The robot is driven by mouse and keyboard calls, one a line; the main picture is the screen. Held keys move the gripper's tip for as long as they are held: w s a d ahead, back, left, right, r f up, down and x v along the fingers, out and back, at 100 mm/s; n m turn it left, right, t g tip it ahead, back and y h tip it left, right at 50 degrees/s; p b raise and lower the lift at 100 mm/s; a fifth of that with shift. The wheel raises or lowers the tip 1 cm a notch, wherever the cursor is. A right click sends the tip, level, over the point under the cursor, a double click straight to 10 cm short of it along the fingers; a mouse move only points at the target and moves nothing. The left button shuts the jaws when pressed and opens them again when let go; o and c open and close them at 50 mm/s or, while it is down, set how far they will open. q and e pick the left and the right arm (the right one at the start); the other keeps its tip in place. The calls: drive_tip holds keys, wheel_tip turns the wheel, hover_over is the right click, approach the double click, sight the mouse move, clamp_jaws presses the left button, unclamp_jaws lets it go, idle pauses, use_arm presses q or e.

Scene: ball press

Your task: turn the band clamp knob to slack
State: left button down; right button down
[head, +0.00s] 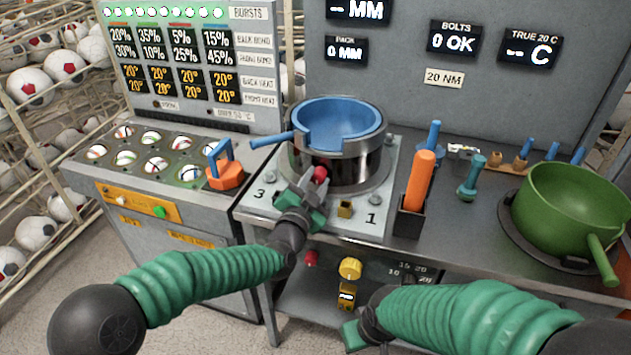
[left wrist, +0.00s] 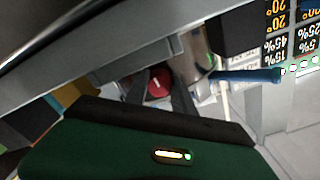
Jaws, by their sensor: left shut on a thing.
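The band clamp knob (head: 320,174) is a small red knob on the front of the round metal press body (head: 355,160). My left gripper (head: 314,188) reaches it from the front and is shut on it. In the left wrist view the red knob (left wrist: 159,84) sits between the two grey fingers of my left gripper (left wrist: 162,92). A white mark shows on its face. My right gripper (head: 354,334) is low at the front of the bench; its fingers cannot be made out.
A blue pan (head: 340,118) sits in the press, its handle pointing left. A green pot (head: 570,210) stands at the right. An orange-handled tool stands in a black holder (head: 411,217). A panel of balls (head: 150,155) is at the left.

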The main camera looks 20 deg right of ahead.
use_arm(q)
drive_tip(key=n+b, duration=0.1)
drive_tip(key=n, duration=0.3)
drive_tip(key=shift+r+b, duration=0.1)
drive_tip(key=shift+b, duration=0.25)
drive_tip(key=n+b, duration=0.1)
drive_tip(key=n, duration=0.4)
drive_tip(key=shift+r, duration=0.1)
drive_tip(key=n+b, duration=0.2)
drive_tip(key=n, duration=0.2)
drive_tip(key=shift+w+n, duration=0.1)
drive_tip(key=shift+n, duration=0.2)
drive_tip(key=shift+r+n+b, duration=0.1)
drive_tip(key=shift+n+b, duration=0.5)
drive_tip(key=shift+n, duration=1.3)
drive_tip(key=c, duration=1.5)
unclamp_jaws()
drive_tip(key=o, duration=0.4)
drive_tip(key=shift+w+f, duration=0.1)
drive_tip(key=shift+f, duration=0.1)
drive_tip(key=shift+o, duration=0.2)
drive_tip(key=shift+d, duration=0.1)
